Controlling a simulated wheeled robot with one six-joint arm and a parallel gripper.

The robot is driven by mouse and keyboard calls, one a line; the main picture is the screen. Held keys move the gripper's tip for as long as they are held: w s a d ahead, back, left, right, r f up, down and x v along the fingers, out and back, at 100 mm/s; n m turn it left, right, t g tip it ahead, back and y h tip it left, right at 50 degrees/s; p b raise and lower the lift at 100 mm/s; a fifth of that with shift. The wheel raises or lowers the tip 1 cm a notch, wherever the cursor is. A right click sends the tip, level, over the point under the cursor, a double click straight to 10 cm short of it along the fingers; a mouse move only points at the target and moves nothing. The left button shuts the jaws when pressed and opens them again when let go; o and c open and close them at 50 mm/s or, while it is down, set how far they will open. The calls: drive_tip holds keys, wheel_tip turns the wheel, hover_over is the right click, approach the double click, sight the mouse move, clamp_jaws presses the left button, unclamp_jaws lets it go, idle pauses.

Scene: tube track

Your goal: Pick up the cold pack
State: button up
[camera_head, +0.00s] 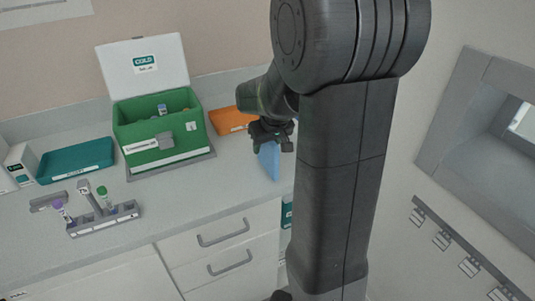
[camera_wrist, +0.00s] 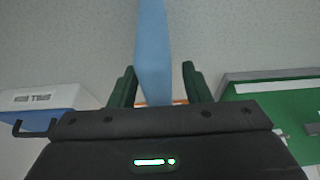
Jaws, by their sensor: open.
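The cold pack (camera_head: 269,160) is a flat light-blue slab on the right part of the counter, under my gripper (camera_head: 270,143). It appears to stand on edge, and my arm partly hides it in the head view. In the wrist view the cold pack (camera_wrist: 153,45) runs from the top edge down between the two dark green fingers of my gripper (camera_wrist: 158,72).
A green box (camera_head: 160,134) with a raised white lid stands left of the pack. An orange tray (camera_head: 229,121) lies behind, near the wall. A teal tray (camera_head: 75,160) and a grey tube rack (camera_head: 104,219) are farther left. The counter front between rack and pack is clear.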

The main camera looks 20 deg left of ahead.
drive_tip(key=shift+f, duration=0.15)
drive_tip(key=shift+c, duration=0.2)
clamp_jaws()
